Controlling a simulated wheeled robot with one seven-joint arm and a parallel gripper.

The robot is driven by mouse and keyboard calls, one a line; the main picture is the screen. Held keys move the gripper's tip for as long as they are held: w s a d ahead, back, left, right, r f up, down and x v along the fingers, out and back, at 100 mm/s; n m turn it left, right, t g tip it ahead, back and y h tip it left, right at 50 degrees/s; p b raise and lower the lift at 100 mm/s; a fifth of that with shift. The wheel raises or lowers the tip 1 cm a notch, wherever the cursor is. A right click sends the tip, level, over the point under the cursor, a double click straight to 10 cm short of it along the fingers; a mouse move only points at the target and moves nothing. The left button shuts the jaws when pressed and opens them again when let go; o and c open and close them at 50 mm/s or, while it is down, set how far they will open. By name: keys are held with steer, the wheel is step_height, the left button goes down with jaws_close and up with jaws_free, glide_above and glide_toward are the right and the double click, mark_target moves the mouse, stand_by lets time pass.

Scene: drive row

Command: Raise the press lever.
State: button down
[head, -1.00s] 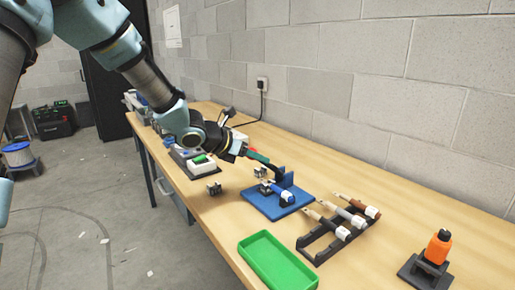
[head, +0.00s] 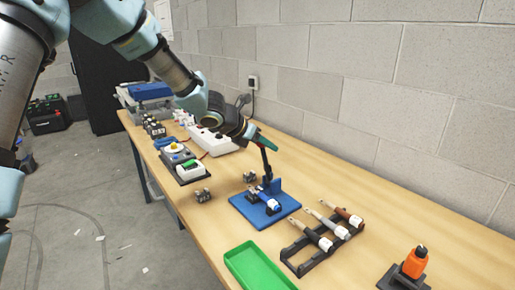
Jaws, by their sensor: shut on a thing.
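The press stands on a blue base (head: 250,212) on the bench, with a small blue upright beside its black lever (head: 267,165). The lever stands up steeply from the press, leaning a little to the left at its top. My gripper (head: 265,142), with green fingers, is shut on the lever near its upper end, and the fingers partly hide that end.
An empty green tray (head: 262,268) lies in front of the press. A black rack (head: 318,255) with several handled tools and an orange bottle (head: 415,262) in a stand are to the right. Small metal blocks (head: 202,195) and switch boxes are to the left. The block wall is behind.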

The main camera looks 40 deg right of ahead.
steer(key=shift+s+d+f, duration=0.1)
steer(key=shift+s+d, duration=0.05)
steer(key=shift+d, duration=1.15)
steer(key=shift+a+f, duration=0.1)
steer(key=shift+f, duration=0.2)
steer(key=c, duration=0.8)
jaws_free()
steer(key=o, duration=0.3)
steer(key=shift+r, duration=0.2)
steer(key=shift+o, duration=0.2)
steer(key=shift+r, duration=0.1)
steer(key=v, duration=1)
steer(key=shift+a+r, duration=0.15)
steer(key=shift+r, duration=0.05)
